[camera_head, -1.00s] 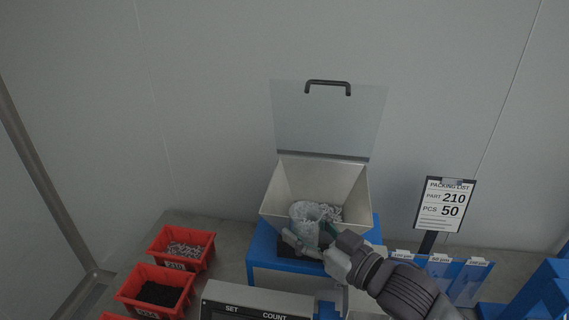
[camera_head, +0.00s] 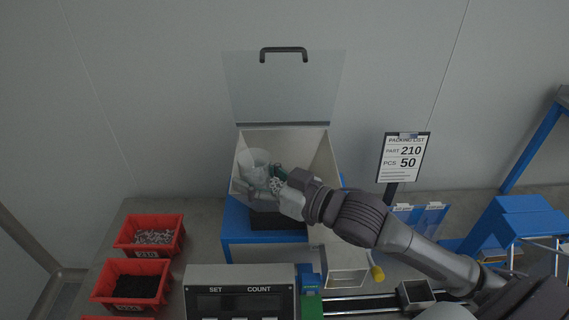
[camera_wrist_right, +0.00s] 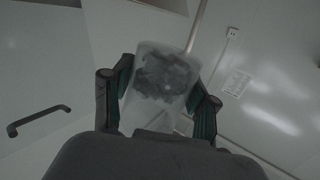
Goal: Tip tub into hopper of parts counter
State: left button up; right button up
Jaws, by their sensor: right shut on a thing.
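The translucent tub (camera_head: 253,163) is inside the mouth of the pale hopper (camera_head: 318,160), tilted, towards its left side. My right gripper (camera_head: 268,180) is shut on the tub and reaches over the hopper's front rim. The hopper's clear lid (camera_head: 284,90) stands open behind. My left gripper is not in view.
The counter's SET/COUNT panel (camera_head: 240,292) is in front of the blue stand (camera_head: 232,222). A packing list sign (camera_head: 404,157) stands right of the hopper, near my right arm.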

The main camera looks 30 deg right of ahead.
jog(key=shift+w+d+r+m, duration=0.15)
jog(key=shift+d+r+m, duration=0.05)
jog(key=shift+m, duration=0.2)
jog(key=shift+w+d+f+m+b, duration=0.2)
jog(key=shift+d+f+m+b, duration=0.3)
jog(key=shift+m, duration=0.4)
jog(key=shift+w+d+r+m+y, duration=0.15)
jog(key=shift+w+r+m+y, duration=0.15)
jog(key=shift+m, duration=0.2)
jog(key=shift+w+d+r+m+g, duration=0.1)
jog(key=shift+d+r+m+g, duration=0.1)
jog(key=shift+d+m+g, duration=0.15)
jog(key=shift+d+f+m, duration=0.3)
jog(key=shift+m, duration=0.25)
jog(key=shift+w+d+f+m+b, duration=0.25)
jog(key=shift+w+m+b, duration=0.15)
jog(key=shift+b, duration=0.2)
jog(key=shift+s+r+m, duration=0.2)
jog(key=shift+r+m, duration=0.2)
jog(key=shift+m, duration=0.7)
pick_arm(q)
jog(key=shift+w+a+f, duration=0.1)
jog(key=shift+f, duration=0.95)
pick_arm(e)
jog(key=shift+w+f, duration=0.1)
jog(key=shift+w, duration=0.2)
